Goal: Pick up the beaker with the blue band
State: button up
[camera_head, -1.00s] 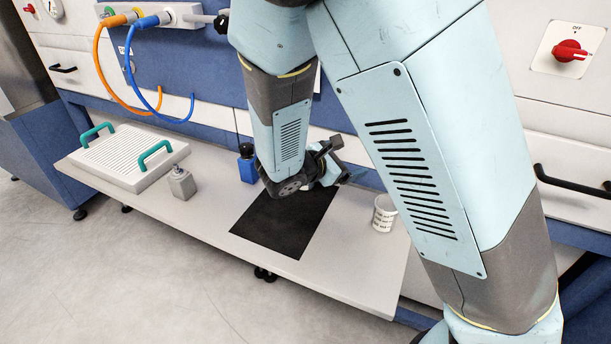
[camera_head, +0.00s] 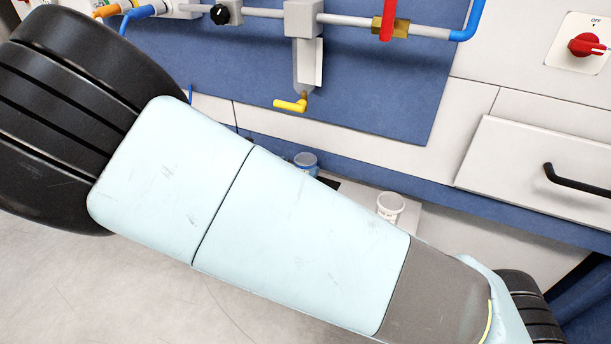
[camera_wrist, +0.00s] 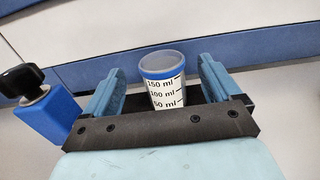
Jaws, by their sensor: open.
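The beaker with the blue band (camera_wrist: 164,88) is a small pale cup with a blue band below its rim and black volume marks. In the wrist view it stands between the two fingers of my gripper (camera_wrist: 160,66), which is open. I see no clear contact between fingers and beaker; its lower part is hidden by the gripper's dark front plate. In the head view the beaker's blue-banded top (camera_head: 305,161) shows just behind my arm.
A white beaker with dark print (camera_head: 390,207) stands to the right on the shelf (camera_head: 432,222). Behind are a blue panel with pipes, a yellow-handled valve (camera_head: 291,104) and a drawer (camera_head: 540,170).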

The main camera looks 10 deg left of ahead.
aim_at(310, 162)
notch_tip(310, 162, down, 4)
jog(key=shift+r, duration=0.1)
jog(key=shift+x, duration=3.8)
jog(key=c, duration=1.1)
jog(key=shift+r, duration=0.1)
jog(key=shift+c, duration=0.2)
